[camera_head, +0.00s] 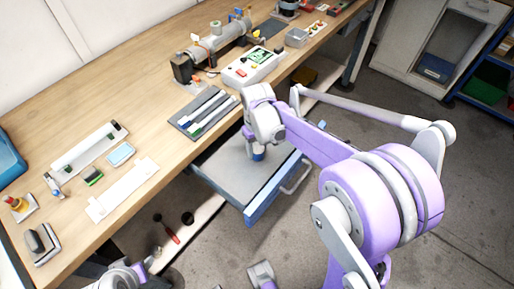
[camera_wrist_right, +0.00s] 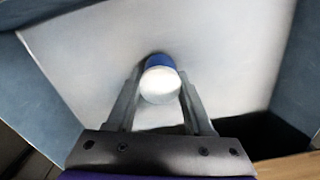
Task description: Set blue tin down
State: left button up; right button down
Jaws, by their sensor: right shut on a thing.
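The blue tin (camera_wrist_right: 158,61) has a pale round end that faces the camera in the right wrist view. It sits between the two fingers of my right gripper (camera_wrist_right: 160,78), which is shut on it. In the head view the tin (camera_head: 258,156) shows as a small blue patch under my right gripper (camera_head: 257,147). Both are over the open drawer (camera_head: 265,206), inside its walls. The drawer's pale floor lies behind the tin in the wrist view. I cannot tell whether the tin touches that floor. My left gripper is not clearly in view.
The drawer juts from the wooden workbench (camera_head: 145,97). On the bench are a grey mat with strips (camera_head: 203,112), a white control box (camera_head: 252,67), a long white tray (camera_head: 88,147) and small items. The drawer floor around the tin looks clear.

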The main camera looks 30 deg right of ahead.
aim_at(257, 147)
jog(key=shift+f, duration=0.2)
jog(key=shift+c, duration=1.4)
grip_release()
jog(key=shift+r, duration=0.2)
jog(key=shift+r, duration=0.3)
notch_tip(257, 147, up, 12)
jog(key=p, duration=0.1)
jog(key=shift+f+p, duration=0.25)
jog(key=shift+p, duration=0.05)
